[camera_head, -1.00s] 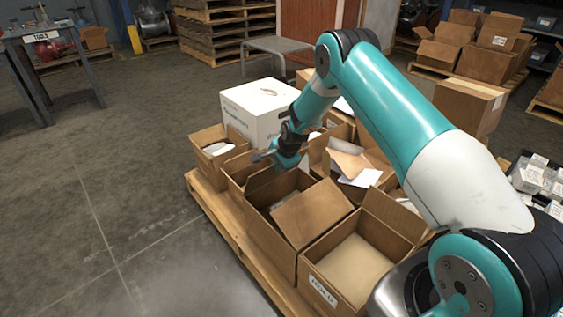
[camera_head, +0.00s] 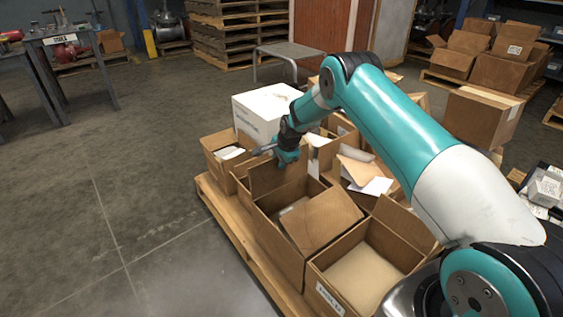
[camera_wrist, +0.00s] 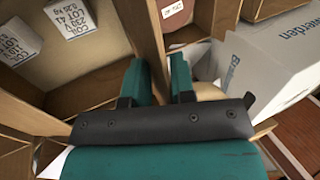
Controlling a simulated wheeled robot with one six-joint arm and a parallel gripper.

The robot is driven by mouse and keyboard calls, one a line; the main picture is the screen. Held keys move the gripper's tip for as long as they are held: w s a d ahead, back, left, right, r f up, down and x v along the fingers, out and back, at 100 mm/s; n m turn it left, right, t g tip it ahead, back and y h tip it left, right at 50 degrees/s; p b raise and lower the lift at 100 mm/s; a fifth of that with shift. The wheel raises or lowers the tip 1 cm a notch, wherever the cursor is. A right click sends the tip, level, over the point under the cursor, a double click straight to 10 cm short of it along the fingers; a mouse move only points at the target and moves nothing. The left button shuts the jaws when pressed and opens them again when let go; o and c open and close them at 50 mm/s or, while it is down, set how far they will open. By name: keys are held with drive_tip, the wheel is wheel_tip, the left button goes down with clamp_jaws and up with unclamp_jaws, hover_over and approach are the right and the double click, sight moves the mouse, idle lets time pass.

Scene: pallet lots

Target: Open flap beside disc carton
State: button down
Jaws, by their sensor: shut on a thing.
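My gripper (camera_head: 264,150) is at the far edge of an open brown carton (camera_head: 262,222) in the middle of the pallet. In the wrist view my gripper (camera_wrist: 160,82) is shut on a brown cardboard flap (camera_wrist: 147,30), whose edge runs between the two fingers. In the head view a raised flap (camera_head: 268,178) stands just below the gripper. Another flap (camera_head: 322,217) of the same carton slants over its opening. I cannot tell which carton holds discs.
An open carton with a tan filling (camera_head: 365,275) stands at the front right of the pallet (camera_head: 238,232). A white box (camera_head: 262,112) stands behind the gripper. Small white labelled boxes (camera_wrist: 70,18) lie in a carton in the wrist view. Floor left of the pallet is clear.

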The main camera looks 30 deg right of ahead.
drive_tip(key=shift+f, duration=0.1)
drive_tip(key=c, duration=1.3)
unclamp_jaws()
drive_tip(key=shift+f, duration=0.1)
drive_tip(key=p+v, duration=0.5)
drive_tip(key=v, duration=1.2)
drive_tip(key=shift+r, duration=0.25)
